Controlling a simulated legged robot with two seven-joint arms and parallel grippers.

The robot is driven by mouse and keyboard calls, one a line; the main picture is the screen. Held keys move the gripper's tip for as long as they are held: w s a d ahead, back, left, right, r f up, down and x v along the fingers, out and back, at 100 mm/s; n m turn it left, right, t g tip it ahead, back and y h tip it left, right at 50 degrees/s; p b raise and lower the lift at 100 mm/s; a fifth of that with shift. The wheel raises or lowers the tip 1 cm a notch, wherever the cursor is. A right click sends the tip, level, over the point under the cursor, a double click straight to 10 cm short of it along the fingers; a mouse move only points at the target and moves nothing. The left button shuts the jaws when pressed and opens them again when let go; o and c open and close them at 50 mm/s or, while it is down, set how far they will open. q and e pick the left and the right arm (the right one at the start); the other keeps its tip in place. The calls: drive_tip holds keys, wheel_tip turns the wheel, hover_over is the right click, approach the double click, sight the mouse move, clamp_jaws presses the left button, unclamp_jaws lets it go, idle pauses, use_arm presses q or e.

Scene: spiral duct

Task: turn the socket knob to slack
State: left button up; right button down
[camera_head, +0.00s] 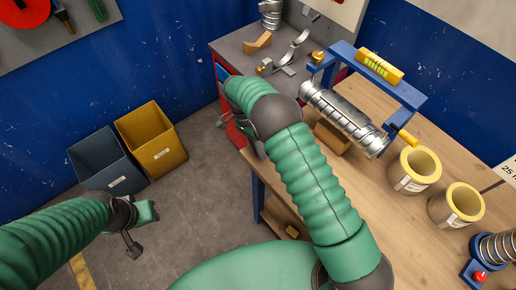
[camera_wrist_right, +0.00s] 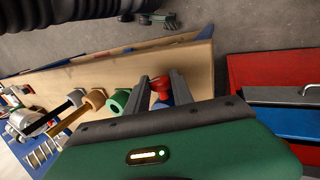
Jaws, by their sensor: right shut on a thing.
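In the right wrist view, the two fingers of my right gripper (camera_wrist_right: 161,90) stand on either side of a small red knob (camera_wrist_right: 160,82). A blue part (camera_wrist_right: 160,102) shows beneath the knob. The gripper is shut on the knob; the exact contact is hard to see. In the head view my right arm hides this gripper's fingers and the knob. Another red knob (camera_head: 480,276) sits on a blue stand at the lower right of the head view. My left gripper (camera_head: 138,232) is low over the floor, away from the bench; its finger opening is unclear.
The wooden bench (camera_head: 385,190) carries a silver spiral duct (camera_head: 345,118) under a blue frame (camera_head: 390,80), and two yellow-rimmed cylinders (camera_head: 415,168). A red cabinet (camera_wrist_right: 265,72) is beside the bench.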

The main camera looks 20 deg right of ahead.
drive_tip(key=shift+w, duration=0.15)
drive_tip(key=c, duration=1.1)
unclamp_jaws()
